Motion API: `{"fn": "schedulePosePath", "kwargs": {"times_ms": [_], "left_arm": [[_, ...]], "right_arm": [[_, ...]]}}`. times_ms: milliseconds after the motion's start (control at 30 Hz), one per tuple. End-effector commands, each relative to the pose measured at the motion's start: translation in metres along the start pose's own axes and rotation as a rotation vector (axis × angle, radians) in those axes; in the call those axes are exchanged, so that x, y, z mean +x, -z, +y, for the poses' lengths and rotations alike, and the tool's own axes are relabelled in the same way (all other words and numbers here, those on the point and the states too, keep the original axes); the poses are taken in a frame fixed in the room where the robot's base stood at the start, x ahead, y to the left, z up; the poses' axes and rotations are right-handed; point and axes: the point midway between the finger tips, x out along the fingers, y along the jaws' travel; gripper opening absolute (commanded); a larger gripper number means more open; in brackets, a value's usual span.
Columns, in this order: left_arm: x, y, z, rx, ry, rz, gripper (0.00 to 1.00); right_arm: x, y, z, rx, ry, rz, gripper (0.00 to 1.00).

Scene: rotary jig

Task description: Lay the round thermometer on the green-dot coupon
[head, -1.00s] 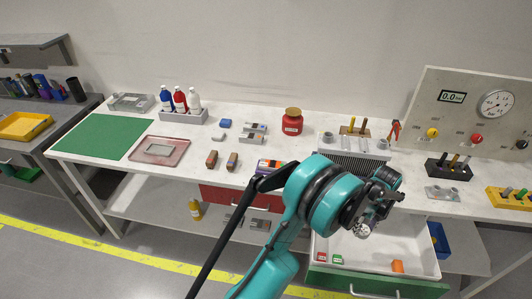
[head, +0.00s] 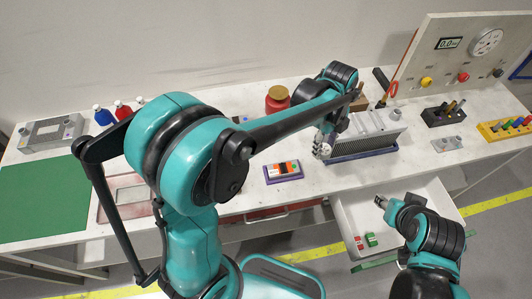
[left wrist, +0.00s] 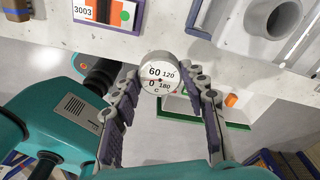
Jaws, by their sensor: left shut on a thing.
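The round thermometer (left wrist: 160,76) has a white dial and a grey rim. My left gripper (left wrist: 161,88) is shut on it, a finger on each side. In the head view it shows as a small pale disc (head: 322,151) at my left gripper (head: 325,143), above the table's front part. A coupon with an orange patch and a green dot (head: 293,167) lies on a purple base, left of the thermometer. In the left wrist view this coupon (left wrist: 125,14) shows at the top, beside a 3003 label. My right gripper (head: 382,201) is over the open drawer; its jaw state is unclear.
A grey finned block (head: 368,145) stands right of the held thermometer. A red jar (head: 277,99) is behind. The open white drawer (head: 345,207) holds a red and a green block (head: 371,239). My left arm hides part of the table.

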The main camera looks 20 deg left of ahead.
Motion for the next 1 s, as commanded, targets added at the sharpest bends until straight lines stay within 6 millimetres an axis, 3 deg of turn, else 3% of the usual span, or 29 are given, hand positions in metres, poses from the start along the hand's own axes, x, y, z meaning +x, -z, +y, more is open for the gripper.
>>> {"fn": "schedulePosePath", "kwargs": {"times_ms": [500,767,1000], "left_arm": [[0.057,-0.074,0.073,-0.005,0.000,0.001,0.13],[0.069,-0.085,0.084,0.000,0.000,0.001,0.13],[0.103,-0.087,0.083,0.000,0.000,0.001,0.13]], "right_arm": [[0.024,-0.017,0.000,0.000,0.000,0.000,0.40],[0.028,-0.020,0.000,0.000,0.000,0.000,0.40],[0.041,-0.029,0.000,0.000,0.000,0.000,0.40]]}}
